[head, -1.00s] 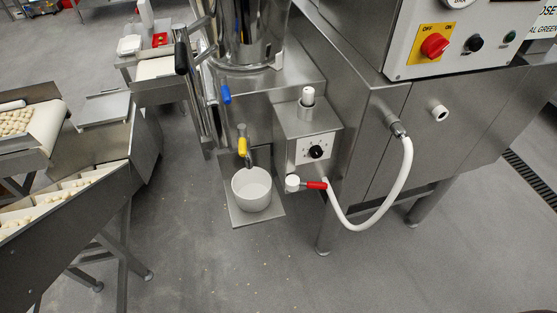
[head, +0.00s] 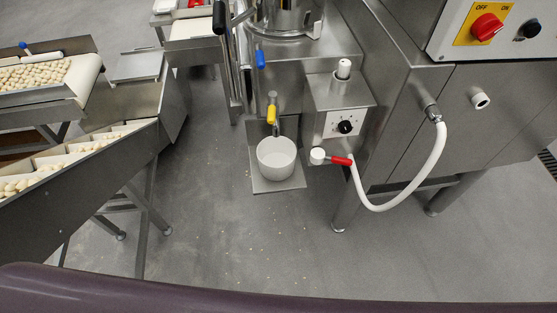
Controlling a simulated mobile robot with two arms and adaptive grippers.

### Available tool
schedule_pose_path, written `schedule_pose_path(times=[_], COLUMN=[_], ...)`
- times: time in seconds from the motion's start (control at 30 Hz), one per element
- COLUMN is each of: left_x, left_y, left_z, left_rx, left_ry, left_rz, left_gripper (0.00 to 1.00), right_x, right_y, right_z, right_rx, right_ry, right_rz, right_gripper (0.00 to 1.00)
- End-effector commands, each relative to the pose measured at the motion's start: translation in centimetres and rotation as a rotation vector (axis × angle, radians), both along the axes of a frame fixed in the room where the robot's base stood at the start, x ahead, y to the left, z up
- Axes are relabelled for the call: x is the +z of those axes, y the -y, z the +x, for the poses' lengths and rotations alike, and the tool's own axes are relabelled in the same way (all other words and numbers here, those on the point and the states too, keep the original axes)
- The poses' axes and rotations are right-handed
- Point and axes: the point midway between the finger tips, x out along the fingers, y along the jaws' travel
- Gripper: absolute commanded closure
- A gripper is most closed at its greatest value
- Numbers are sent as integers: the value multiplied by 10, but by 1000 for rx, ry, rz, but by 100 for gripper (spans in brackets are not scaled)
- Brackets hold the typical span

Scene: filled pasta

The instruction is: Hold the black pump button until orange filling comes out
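A round black button (head: 531,31) sits at the right edge of the head view, on the white control panel beside a red OFF/ON switch (head: 487,27) on a yellow plate. Nothing touches the button. A black dial (head: 345,127) is on the front of the steel pump box (head: 338,92). A white bowl (head: 277,160) stands upright on a small steel shelf under the spout with a yellow handle (head: 271,114). Its inside looks white, and no orange filling shows. Neither of my grippers is in view.
A white hose (head: 428,172) loops down from the machine front to the red-handled valve (head: 340,160). A conveyor with pasta pieces (head: 38,78) and a sloped steel trough (head: 80,160) stand at left.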

Motion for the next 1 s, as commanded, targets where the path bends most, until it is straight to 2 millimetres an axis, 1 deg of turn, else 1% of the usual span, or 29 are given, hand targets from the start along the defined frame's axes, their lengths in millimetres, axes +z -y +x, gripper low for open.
schedule_pose_path(times=[0.03, 0.13, 0.17, 1.0], left_x=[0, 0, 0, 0], left_y=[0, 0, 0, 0], left_z=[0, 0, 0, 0], left_rx=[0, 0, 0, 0], left_ry=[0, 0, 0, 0], left_rz=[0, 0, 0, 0], left_gripper=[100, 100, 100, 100], right_x=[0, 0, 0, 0], right_y=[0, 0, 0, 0], right_z=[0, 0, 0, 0], right_rx=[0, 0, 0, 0], right_ry=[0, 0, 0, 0], right_rz=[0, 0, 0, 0], right_gripper=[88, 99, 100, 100])
